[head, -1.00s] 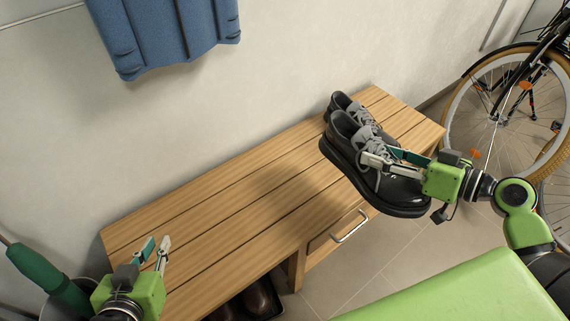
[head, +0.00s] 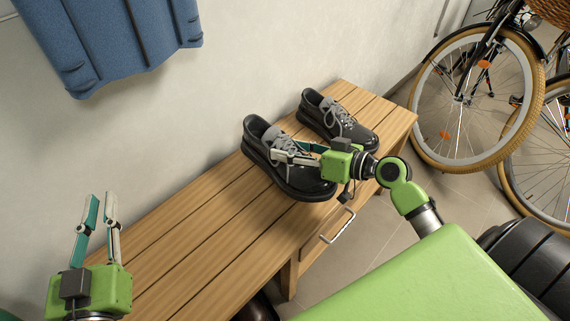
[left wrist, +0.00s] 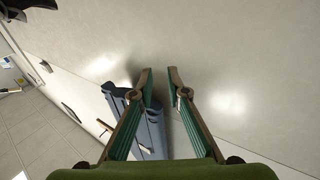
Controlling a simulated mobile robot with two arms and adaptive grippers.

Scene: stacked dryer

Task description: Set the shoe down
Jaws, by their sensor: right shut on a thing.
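A black shoe with grey laces (head: 290,180) is in my right gripper (head: 285,158), whose fingers are shut on its upper near the laces. This shoe is over the wooden bench (head: 190,225); I cannot tell whether its sole touches the slats. A matching black shoe (head: 350,130) stands on the bench to its right, towards the far end, with a gap between them. My left gripper (head: 100,215) is open and empty at the bench's left end. In the left wrist view its two fingers (left wrist: 160,82) are apart with nothing between them.
A blue cloth (head: 125,40) hangs on the wall above the bench. A drawer with a metal handle (head: 338,228) is in the bench front. Bicycles (head: 480,100) stand beyond the right end. The bench top left of the held shoe is clear.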

